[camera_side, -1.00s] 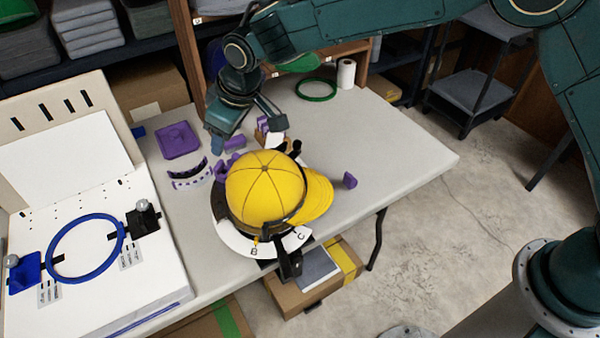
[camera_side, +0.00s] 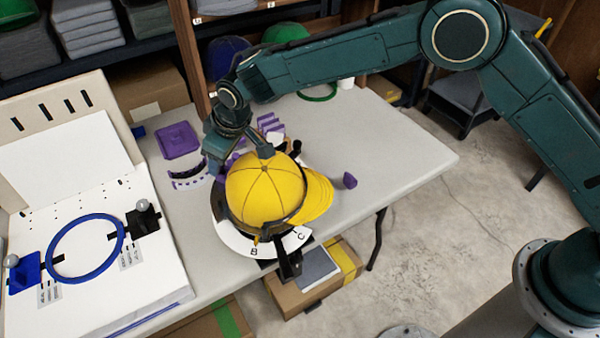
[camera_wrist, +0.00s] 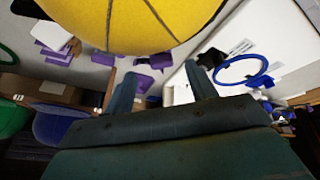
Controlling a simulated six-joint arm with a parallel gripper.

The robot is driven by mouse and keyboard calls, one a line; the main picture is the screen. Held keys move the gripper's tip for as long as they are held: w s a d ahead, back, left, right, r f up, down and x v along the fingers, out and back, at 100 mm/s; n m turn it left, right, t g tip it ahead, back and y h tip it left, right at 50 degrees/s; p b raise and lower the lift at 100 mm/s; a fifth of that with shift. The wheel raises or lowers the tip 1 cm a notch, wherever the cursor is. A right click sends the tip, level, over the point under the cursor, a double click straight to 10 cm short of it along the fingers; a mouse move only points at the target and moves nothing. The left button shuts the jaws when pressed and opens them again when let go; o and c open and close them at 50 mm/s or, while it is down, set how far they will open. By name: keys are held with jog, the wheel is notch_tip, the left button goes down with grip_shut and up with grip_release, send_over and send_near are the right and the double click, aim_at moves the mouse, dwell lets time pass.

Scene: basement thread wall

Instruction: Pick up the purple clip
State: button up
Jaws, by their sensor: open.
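Several purple pieces lie on the table, and I cannot tell for sure which is the clip. A small purple piece (camera_side: 350,181) stands alone right of the yellow cap (camera_side: 265,190). Purple blocks (camera_side: 270,123) lie behind the cap, and a dark purple-edged curved strip (camera_side: 188,176) lies to its left. My gripper (camera_side: 240,158) is open, just behind and left of the cap, close to it. In the wrist view my gripper (camera_wrist: 163,88) has its fingers apart with nothing held. A purple piece (camera_wrist: 160,62) shows beyond the fingers, and another purple piece (camera_wrist: 143,82) is partly hidden.
The cap sits on a black stand with a white lettered band (camera_side: 240,243). A purple square tray (camera_side: 178,140) lies at the left. A white board with a blue hoop (camera_side: 53,262) fills the left side. The table's right part (camera_side: 410,150) is clear.

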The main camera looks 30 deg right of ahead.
jog(key=shift+f, duration=0.15)
jog(key=shift+x, duration=2.45)
jog(key=shift+w+a, duration=0.1)
jog(key=shift+a, duration=0.05)
jog(key=c, duration=1)
jog(key=shift+c, duration=0.2)
notch_tip(320, 180, up, 20)
